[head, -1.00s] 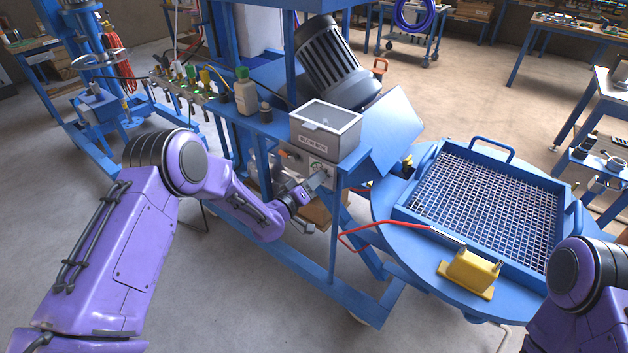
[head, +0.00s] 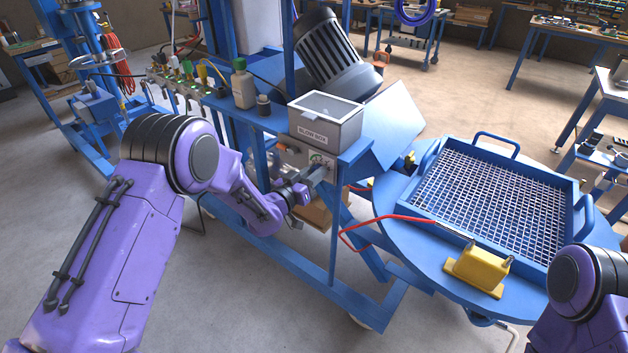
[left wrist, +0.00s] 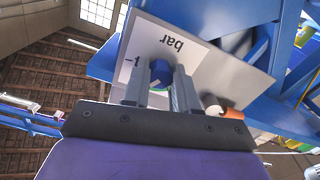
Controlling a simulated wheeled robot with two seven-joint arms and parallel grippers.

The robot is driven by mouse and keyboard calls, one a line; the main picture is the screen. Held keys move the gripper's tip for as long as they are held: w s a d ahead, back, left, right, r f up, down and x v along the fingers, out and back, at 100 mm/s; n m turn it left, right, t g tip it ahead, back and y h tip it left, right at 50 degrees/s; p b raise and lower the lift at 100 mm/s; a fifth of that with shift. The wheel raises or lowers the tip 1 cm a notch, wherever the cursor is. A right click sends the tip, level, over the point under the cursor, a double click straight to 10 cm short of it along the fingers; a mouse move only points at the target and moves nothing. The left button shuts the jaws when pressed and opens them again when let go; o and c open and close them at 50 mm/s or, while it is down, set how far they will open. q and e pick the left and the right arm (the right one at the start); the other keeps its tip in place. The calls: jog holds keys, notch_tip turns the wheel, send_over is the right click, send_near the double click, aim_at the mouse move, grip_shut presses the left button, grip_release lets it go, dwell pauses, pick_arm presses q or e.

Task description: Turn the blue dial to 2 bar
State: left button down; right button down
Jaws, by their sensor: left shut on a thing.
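The blue dial (left wrist: 158,72) sits on a grey panel (left wrist: 208,62) in the left wrist view. It is between the two fingers of my left gripper (left wrist: 165,88), which is shut on it. The fingers hide much of the dial. In the head view my left gripper (head: 314,174) is at the panel below the blow box (head: 326,122), and the dial is hidden. My right gripper is out of view.
An orange-tipped white fitting (left wrist: 222,112) is close to the right finger. Blue frame beams surround the panel. A round blue table (head: 400,215) with a mesh tray (head: 487,205) and yellow block (head: 478,270) stands to the right. Floor is clear at the front.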

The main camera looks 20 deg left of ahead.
pick_arm(q)
jog(key=shift+m+b, duration=3.75)
jog(key=shift+m, duration=0.65)
jog(key=c, duration=0.9)
grip_release()
